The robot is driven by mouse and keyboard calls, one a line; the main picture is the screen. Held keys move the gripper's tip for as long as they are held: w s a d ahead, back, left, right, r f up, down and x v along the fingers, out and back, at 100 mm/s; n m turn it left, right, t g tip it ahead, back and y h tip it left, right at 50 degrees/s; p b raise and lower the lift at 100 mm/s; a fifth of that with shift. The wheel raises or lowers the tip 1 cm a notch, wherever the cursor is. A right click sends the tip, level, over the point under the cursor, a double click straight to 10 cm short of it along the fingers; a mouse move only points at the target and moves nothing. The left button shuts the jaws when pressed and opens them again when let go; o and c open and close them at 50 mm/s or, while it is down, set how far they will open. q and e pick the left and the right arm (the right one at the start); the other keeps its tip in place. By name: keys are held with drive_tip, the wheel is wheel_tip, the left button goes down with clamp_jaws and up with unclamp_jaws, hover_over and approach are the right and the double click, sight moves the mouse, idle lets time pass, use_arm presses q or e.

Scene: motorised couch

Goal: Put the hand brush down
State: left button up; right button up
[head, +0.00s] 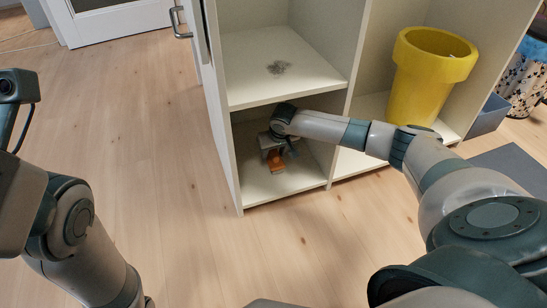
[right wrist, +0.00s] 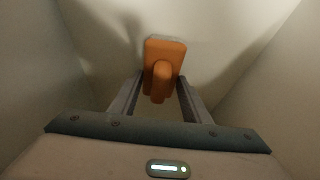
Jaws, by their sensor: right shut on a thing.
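The orange hand brush (head: 277,163) is inside the lower left compartment of the open shelf unit, close to its floor. My right gripper (head: 274,153) reaches into this compartment and is shut on the brush. In the right wrist view the brush (right wrist: 165,50) has its handle between the two fingers of my right gripper (right wrist: 160,97), with its wide block beyond the fingertips. I cannot tell whether the brush touches the compartment floor. My left arm shows at the left edge, but its gripper fingers are out of view.
The shelf unit (head: 289,88) has a grey dust patch (head: 279,68) on its upper left shelf. A yellow bin (head: 425,80) stands in the right compartment. An open door with a handle (head: 180,22) is at the left. The wooden floor in front (head: 150,130) is clear.

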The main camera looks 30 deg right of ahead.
drive_tip(key=shift+f, duration=0.1)
idle(0.3)
drive_tip(key=o, duration=1.2)
